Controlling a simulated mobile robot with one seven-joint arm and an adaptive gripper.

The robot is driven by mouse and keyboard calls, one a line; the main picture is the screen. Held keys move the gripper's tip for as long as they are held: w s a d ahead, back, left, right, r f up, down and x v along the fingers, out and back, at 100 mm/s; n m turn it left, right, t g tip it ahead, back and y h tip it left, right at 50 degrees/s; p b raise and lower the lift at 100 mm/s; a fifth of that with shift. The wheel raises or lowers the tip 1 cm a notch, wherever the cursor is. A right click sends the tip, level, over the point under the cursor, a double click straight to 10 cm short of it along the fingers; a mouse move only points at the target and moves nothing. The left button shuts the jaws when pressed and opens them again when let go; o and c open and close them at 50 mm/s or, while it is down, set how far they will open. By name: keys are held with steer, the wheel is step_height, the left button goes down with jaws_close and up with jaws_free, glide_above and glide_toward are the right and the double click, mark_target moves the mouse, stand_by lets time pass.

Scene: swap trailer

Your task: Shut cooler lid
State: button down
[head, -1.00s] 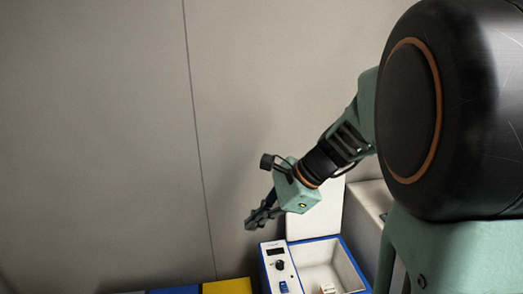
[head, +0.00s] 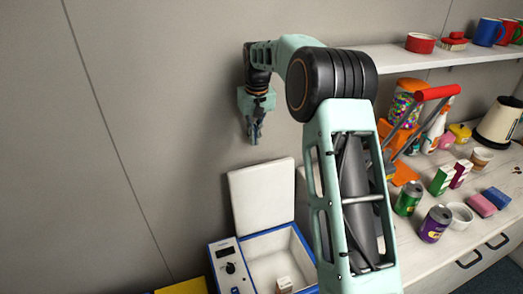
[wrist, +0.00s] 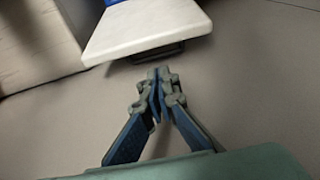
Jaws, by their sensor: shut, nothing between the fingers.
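The cooler (head: 222,268) is a blue and white box with a control panel on its left front, low in the head view. Its white lid (head: 262,195) stands open, upright at the back of the box. A small carton (head: 284,285) sits inside. My gripper (head: 255,138) is above and behind the lid, near the wall, pointing down, shut and empty. In the wrist view my gripper (wrist: 161,78) shows closed fingers just short of the white lid's edge (wrist: 145,32), apart from it as far as I can tell.
A counter (head: 462,235) to the right holds cans, small cartons, a bottle and a candy jar (head: 402,102). A shelf (head: 385,57) with mugs and a red bowl (head: 420,43) is above it. The grey wall (head: 150,120) is close behind and left of my gripper.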

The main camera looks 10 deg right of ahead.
steer(key=f, duration=0.3)
steer(key=w+f+p, duration=0.1)
steer(key=f, duration=0.5)
steer(key=shift+w+a+f, duration=0.2)
steer(key=shift+w+f, duration=0.1)
steer(key=shift+f, duration=0.05)
steer(key=shift+s+f, duration=0.1)
steer(key=shift+s, duration=0.1)
